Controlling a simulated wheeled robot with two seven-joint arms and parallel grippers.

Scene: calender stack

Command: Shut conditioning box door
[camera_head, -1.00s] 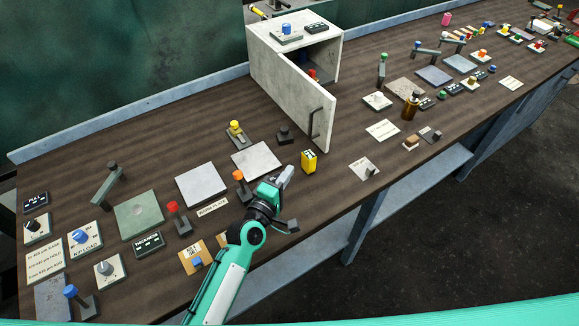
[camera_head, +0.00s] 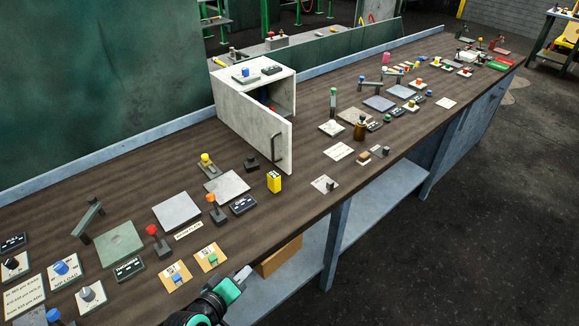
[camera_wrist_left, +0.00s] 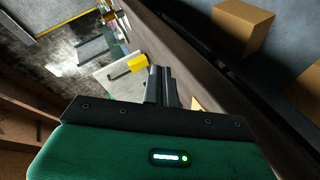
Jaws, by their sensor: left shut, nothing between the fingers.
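The conditioning box (camera_head: 284,73) is a pale grey box on the bench, with dark contents partly visible inside. Its door (camera_head: 250,130) stands open, swung out toward the bench front, with a dark bar handle (camera_head: 276,147) on its outer face. My left gripper (camera_head: 243,274) is shut and empty, out by the bench's front edge, well apart from the door. My right gripper is not in view.
A yellow block (camera_head: 274,182) stands on the bench between my gripper and the door. Joystick-like levers, plates (camera_head: 176,211) and orange cards (camera_head: 211,257) cover the near left. A cardboard box (camera_head: 280,257) sits on the shelf below. Several small devices fill the bench to the right.

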